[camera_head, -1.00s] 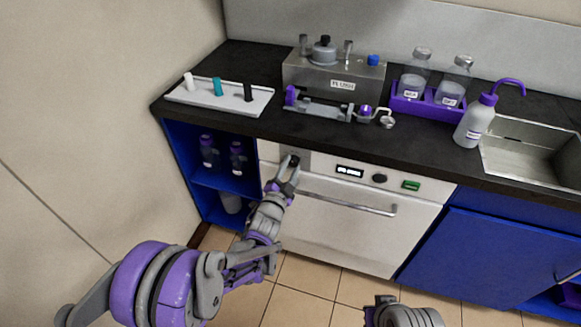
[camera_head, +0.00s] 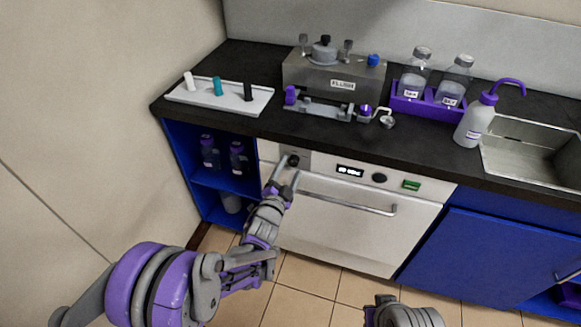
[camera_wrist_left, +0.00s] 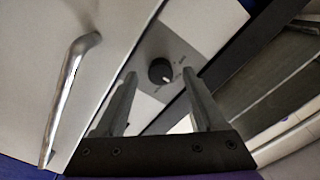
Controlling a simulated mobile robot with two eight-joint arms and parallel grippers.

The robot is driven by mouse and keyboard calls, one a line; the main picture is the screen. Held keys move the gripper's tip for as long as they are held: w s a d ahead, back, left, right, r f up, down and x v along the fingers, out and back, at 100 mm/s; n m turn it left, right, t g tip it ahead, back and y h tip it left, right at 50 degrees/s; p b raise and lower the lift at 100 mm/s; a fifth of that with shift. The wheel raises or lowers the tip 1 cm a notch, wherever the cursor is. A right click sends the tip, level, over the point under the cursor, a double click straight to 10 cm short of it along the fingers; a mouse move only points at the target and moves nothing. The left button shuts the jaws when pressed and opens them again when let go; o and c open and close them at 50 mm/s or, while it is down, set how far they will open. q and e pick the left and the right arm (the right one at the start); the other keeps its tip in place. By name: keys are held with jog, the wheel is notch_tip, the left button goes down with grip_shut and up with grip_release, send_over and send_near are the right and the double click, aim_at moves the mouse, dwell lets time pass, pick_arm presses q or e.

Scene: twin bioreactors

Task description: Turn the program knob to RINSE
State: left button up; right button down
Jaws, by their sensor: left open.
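The washer (camera_head: 335,232) has a white front with a control strip along its top. The program knob (camera_head: 293,161) is a dark round knob on a grey panel at the left end of that strip. In the left wrist view the knob (camera_wrist_left: 160,71) shows a light pointer mark, with labels around it too small to read. My left gripper (camera_head: 283,178) is open and empty, just below and in front of the knob. In the wrist view its fingers (camera_wrist_left: 162,98) stand apart, with the knob beyond and between their tips. My right arm's end shows at the bottom edge; its jaws are not visible.
A handle bar (camera_head: 350,195) runs across the washer door, close to the left gripper; it also shows in the wrist view (camera_wrist_left: 68,95). A small display (camera_head: 350,171), a dark round control (camera_head: 379,178) and a green button (camera_head: 411,185) sit right of the knob. The black counter (camera_head: 235,125) overhangs above.

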pick_arm(q)
jog(key=v, duration=0.9)
jog(key=shift+s, duration=0.25)
jog(key=shift+a+r, duration=0.15)
jog(key=s+a+n+g+y, duration=0.55)
jog(key=s+a+n, duration=0.25)
jog(key=a, duration=0.3)
jog(key=s+a+f+n+g, duration=0.1)
jog(key=s+a+n+g, duration=0.2)
jog(key=s, duration=0.8)
jog(key=s+f+n+g, duration=0.2)
jog(key=s+g, duration=0.2)
jog(key=s, duration=0.7)
notch_tip(320, 180, up, 20)
jog(key=w+p, duration=0.2)
jog(key=p, duration=1.5)
jog(key=shift+w+t+p, duration=0.25)
jog(key=shift+t+p, duration=0.05)
jog(key=shift+t, duration=0.05)
pick_arm(e)
notch_tip(320, 180, up, 20)
jog(key=w, duration=0.1)
jog(key=shift+w+t, duration=0.4)
